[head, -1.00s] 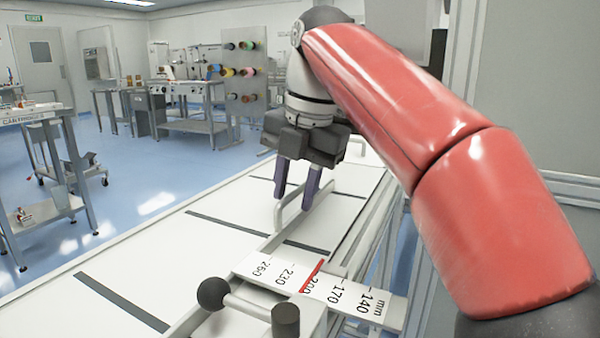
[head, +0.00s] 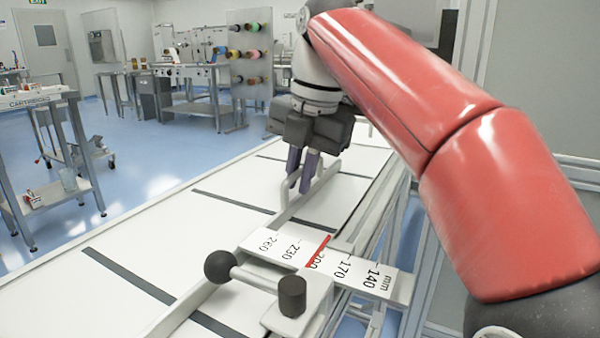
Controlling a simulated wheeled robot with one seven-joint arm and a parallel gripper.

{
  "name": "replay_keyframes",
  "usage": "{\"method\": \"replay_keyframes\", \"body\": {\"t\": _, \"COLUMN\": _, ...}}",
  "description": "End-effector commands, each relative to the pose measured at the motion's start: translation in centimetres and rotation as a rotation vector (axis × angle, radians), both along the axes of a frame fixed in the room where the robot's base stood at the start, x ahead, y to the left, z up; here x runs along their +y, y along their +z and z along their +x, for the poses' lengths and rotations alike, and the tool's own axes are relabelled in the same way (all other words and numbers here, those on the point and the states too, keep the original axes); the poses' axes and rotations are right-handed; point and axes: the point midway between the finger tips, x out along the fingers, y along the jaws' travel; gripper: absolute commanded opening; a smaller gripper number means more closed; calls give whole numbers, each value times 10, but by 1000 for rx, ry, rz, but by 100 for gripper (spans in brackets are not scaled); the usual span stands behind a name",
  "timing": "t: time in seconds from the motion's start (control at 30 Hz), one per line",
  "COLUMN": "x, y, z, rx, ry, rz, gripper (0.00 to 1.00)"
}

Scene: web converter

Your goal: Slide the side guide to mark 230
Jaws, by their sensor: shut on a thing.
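The side guide (head: 204,293) is a long pale rail running along the white conveyor. A raised loop handle (head: 284,196) stands on it. My gripper (head: 301,178) points down at the handle, its two purple fingers close together and shut on it; the exact contact is partly hidden by the fingers. The white millimetre scale (head: 345,270) lies across the near part of the guide, with 260, 230, 200, 170 and 140 printed on it. The red pointer line (head: 319,250) lies at the 200 mark, partly covering that number.
A lever with a black ball (head: 219,266) and a dark round knob (head: 292,295) sit beside the scale at the near end. Dark strips cross the white conveyor bed (head: 165,235). A metal cart (head: 55,200) stands on the blue floor to the left.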

Motion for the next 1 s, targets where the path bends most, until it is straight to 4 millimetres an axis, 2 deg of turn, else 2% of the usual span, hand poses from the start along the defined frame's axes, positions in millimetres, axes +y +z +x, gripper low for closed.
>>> {"method": "replay_keyframes", "body": {"t": 1.0, "x": -21, "y": -1, "z": -9, "rx": 2, "ry": -2, "rz": -1, "gripper": 0}}
